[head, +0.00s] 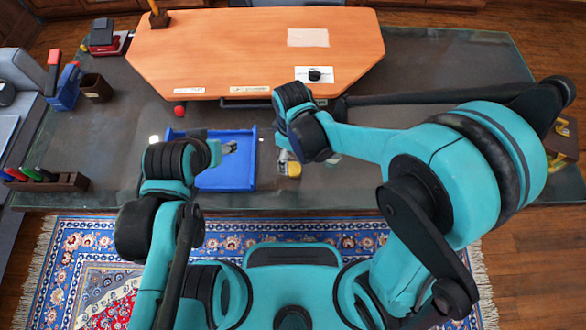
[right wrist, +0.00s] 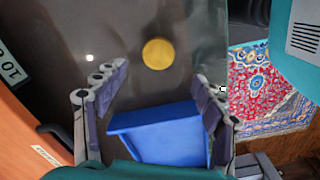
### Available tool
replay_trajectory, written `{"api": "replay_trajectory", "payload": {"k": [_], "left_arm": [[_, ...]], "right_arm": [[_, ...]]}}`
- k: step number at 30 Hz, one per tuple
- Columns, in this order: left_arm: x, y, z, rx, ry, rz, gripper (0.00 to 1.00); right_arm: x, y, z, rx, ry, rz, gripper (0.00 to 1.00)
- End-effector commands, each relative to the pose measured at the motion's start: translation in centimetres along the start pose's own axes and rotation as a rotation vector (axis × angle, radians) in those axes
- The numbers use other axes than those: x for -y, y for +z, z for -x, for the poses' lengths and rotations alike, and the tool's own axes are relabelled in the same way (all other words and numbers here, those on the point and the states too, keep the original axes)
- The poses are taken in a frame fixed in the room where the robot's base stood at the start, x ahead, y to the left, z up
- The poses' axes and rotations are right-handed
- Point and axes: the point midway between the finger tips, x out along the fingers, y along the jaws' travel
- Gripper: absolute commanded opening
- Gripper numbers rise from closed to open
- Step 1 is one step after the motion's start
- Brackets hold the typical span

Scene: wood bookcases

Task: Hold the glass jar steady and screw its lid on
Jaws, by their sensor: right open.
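A round yellow disc, which looks like the lid (right wrist: 157,53), lies flat on the dark glass tabletop in the right wrist view. In the head view a yellow patch, probably the same lid (head: 294,169), shows just beside my right gripper (head: 283,160). In the right wrist view my right gripper (right wrist: 162,74) is open and empty, its fingers spread above the table short of the lid. My left gripper (head: 228,148) shows only as a small grey part over the blue tray (head: 226,182); its jaws are unclear. I cannot make out the glass jar in either view.
The blue tray also shows between my right fingers (right wrist: 155,132). A raised orange wooden desktop (head: 220,50) fills the back. A red ball (head: 179,110) lies near its front edge. Holders with coloured items stand at the left.

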Motion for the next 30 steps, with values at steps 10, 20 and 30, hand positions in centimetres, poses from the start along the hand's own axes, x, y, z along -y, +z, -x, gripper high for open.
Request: {"api": "replay_trajectory", "payload": {"k": [10,20,30], "left_arm": [[0.0,0.7,-1.0,0.000,0.000,0.000,0.54],[0.0,0.7,-1.0,0.000,0.000,0.000,0.54],[0.0,2.3,-3.2,0.000,0.000,0.000,0.54]], "right_arm": [[-0.1,0.0,-2.5,-0.001,0.001,-0.002,0.70],[-0.1,0.0,-2.7,-0.001,0.001,-0.002,0.70],[-0.4,-0.3,-7.2,-0.001,0.001,-0.002,0.70]]}}
